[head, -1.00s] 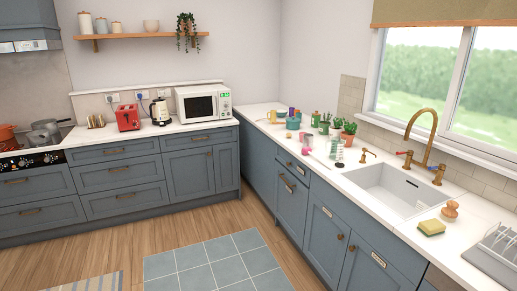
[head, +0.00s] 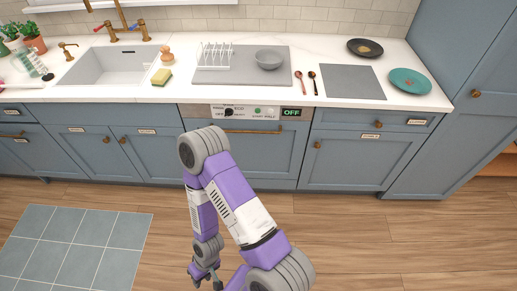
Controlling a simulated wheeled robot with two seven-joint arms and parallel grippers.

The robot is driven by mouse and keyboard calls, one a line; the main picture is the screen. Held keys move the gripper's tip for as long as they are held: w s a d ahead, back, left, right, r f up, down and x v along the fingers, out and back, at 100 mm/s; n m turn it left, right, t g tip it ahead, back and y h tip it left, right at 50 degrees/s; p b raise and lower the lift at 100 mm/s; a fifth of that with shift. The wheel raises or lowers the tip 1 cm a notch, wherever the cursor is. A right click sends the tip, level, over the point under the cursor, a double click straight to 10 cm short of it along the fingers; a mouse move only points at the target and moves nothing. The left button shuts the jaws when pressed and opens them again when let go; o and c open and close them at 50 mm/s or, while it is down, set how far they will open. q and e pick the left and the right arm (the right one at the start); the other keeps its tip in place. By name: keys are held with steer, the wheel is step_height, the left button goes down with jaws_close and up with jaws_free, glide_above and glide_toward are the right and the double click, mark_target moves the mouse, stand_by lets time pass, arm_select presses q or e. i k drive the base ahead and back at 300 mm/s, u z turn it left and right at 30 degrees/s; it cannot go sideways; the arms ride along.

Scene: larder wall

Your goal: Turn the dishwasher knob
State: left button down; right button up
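The dishwasher (head: 285,150) is the blue-fronted unit under the counter, with a brass bar handle (head: 252,131) and a light control strip on top. Its small dark knob (head: 229,112) sits at the left part of the strip, near small lettering that includes ECO. The knob's exact pointing is too small to tell. A display (head: 292,112) at the strip's right reads OFF in green. My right gripper (head: 204,281) hangs low in front of the dishwasher, well below and apart from the knob. Its fingers look spread and empty. My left gripper is not in view.
My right arm covers part of the dishwasher's left side. On the counter above are a sink (head: 112,64), a sponge (head: 161,77), a grey drainer mat (head: 215,77) with a rack and bowl, a grey board (head: 352,82) and plates.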

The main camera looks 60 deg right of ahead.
mark_target(228, 111)
steer(key=z, duration=1.7)
